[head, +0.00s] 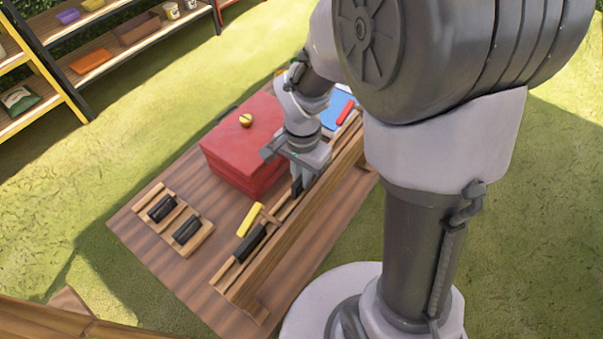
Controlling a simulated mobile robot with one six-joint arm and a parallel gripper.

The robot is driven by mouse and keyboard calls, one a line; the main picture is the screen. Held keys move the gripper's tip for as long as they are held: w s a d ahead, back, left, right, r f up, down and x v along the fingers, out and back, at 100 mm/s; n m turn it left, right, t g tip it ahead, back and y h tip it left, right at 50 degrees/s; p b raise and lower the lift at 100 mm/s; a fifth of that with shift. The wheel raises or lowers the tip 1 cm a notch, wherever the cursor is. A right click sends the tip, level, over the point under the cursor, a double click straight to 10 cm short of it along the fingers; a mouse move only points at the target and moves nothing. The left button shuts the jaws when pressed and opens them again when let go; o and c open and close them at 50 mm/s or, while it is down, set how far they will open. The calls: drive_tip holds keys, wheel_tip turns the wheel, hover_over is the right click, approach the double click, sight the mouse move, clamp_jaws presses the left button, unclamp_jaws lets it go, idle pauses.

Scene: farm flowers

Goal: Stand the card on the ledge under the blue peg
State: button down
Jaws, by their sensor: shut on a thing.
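My gripper (298,176) points down over the middle of the long wooden ledge rack (283,244). It is shut on a dark card (296,188), whose lower part shows below the fingers, close to the ledge. I cannot tell whether the card touches the ledge. No blue peg can be made out; the gripper and wrist cover the middle of the rack. A yellow peg (249,219) is at the near end, with another dark card (250,243) on the ledge beside it. A red peg (346,112) is toward the far end.
A wooden holder (200,240) at the left bears two dark cards. A red box (226,149) with a small yellow round thing (246,120) on top stands just left of my gripper. A flat blue thing (334,116) lies behind. The table's (171,278) near left is clear.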

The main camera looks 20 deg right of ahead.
drive_tip(key=shift+f, duration=0.2)
drive_tip(key=c, duration=1.4)
unclamp_jaws()
drive_tip(key=shift+c, duration=0.2)
drive_tip(key=shift+r, duration=0.1)
drive_tip(key=shift+r, duration=0.1)
wheel_tip(320, 180, up, 11)
drive_tip(key=p, duration=0.4)
drive_tip(key=s+a+r+n+t+y, duration=0.2)
drive_tip(key=s+r+n+t, duration=0.3)
drive_tip(key=s+r, duration=0.6)
drive_tip(key=shift+s+a+r+n+t, duration=0.15)
drive_tip(key=shift+s+a+n+t, duration=0.25)
drive_tip(key=shift+s+a+n, duration=0.25)
